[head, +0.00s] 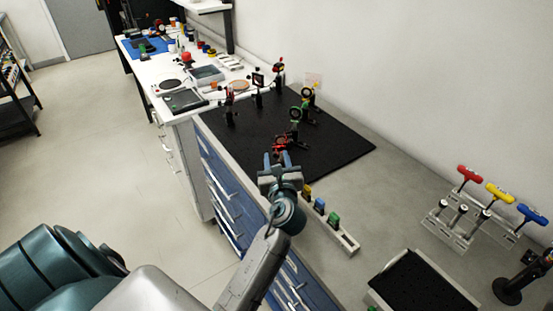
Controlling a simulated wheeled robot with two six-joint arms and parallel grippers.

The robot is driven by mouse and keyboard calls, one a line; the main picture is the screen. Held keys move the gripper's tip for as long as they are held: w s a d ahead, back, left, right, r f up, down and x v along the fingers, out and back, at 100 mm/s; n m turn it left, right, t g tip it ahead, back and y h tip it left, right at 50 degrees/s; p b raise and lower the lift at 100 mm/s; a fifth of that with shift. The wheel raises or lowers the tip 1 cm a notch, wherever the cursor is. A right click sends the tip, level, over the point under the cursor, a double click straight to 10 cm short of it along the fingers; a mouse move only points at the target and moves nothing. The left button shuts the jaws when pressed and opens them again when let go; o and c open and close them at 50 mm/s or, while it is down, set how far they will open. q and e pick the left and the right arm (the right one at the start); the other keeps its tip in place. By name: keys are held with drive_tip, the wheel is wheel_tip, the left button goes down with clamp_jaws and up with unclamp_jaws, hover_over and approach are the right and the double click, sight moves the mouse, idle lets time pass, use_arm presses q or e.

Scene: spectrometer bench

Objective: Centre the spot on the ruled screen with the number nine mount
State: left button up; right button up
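Several optical mounts on black posts stand on the black breadboard (335,150). No number is readable, so I cannot tell which is number nine. A mount with red parts (280,144) sits just beyond my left gripper (277,157). A green-marked mount (295,114) and a dark ring mount (307,93) stand behind it. A pale card (313,79) at the breadboard's back edge may be the ruled screen; no rulings or spot are visible. My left gripper's blue fingers look apart, with nothing clearly between them; contact with the red mount cannot be judged. My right gripper is not in view.
A rail with small coloured blocks (333,218) lies right of my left arm. A rack of red, yellow and blue handled tools (468,222) and a black-lined tray (415,288) are at the right. A cluttered white bench (150,71) stands behind.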

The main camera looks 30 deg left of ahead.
use_arm(q)
clamp_jaws()
drive_tip(key=shift+n, duration=1.2)
drive_tip(key=n+b, duration=0.1)
drive_tip(key=n, duration=0.1)
drive_tip(key=shift+n, duration=0.4)
drive_tip(key=n+b, duration=0.1)
drive_tip(key=n, duration=0.1)
drive_tip(key=shift+n, duration=0.3)
drive_tip(key=n+b, duration=0.1)
drive_tip(key=n, duration=0.2)
drive_tip(key=shift+n, duration=0.4)
drive_tip(key=shift+n+b, duration=0.5)
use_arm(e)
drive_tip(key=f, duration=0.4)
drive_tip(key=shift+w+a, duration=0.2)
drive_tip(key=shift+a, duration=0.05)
use_arm(q)
drive_tip(key=shift+r, duration=0.1)
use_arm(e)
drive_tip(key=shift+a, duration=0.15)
